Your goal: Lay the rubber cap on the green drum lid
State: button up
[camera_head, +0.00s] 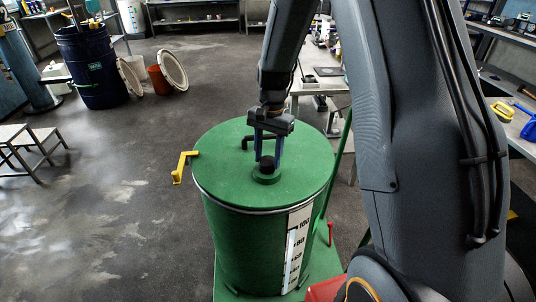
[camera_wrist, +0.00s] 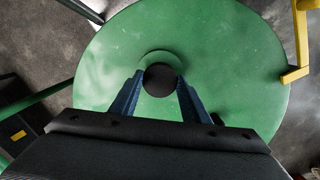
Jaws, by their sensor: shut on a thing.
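The green drum lid (camera_head: 225,165) tops a tall green drum with a white scale on its side. My gripper (camera_head: 268,160) points down over the lid, with its blue fingers shut on the black rubber cap (camera_head: 267,164). The cap is at the raised round green collar (camera_head: 266,179) on the lid; I cannot tell whether it touches it. In the wrist view the cap (camera_wrist: 160,80) sits between the fingertips (camera_wrist: 158,92), over the collar, with the green lid (camera_wrist: 235,60) all around.
A yellow bracket (camera_head: 182,167) stands at the drum's left rim, and a dark handle (camera_head: 248,141) lies behind my gripper on the lid. A dark blue barrel (camera_head: 92,70) and an orange bucket (camera_head: 159,80) stand back left.

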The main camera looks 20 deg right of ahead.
aim_at(270, 157)
jog(key=shift+f, duration=0.6)
jog(key=o, duration=1)
jog(key=shift+o, duration=0.2)
jog(key=shift+r, duration=0.5)
notch_tip(270, 157, up, 12)
jog(key=w+d+b, duration=0.1)
jog(key=b, duration=0.3)
jog(key=s+f+n+t, duration=0.1)
jog(key=s+f+n, duration=0.1)
jog(key=s, duration=0.4)
jog(key=s+a+f+n, duration=0.1)
jog(key=s+f+n, duration=0.2)
jog(key=s, duration=0.3)
jog(key=s+f+n+t+h, duration=0.1)
jog(key=s+f+n, duration=0.2)
jog(key=s, duration=0.3)
jog(key=shift+s+a+n+t, duration=0.15)
jog(key=shift+n+t, duration=0.15)
jog(key=shift+n, duration=0.2)
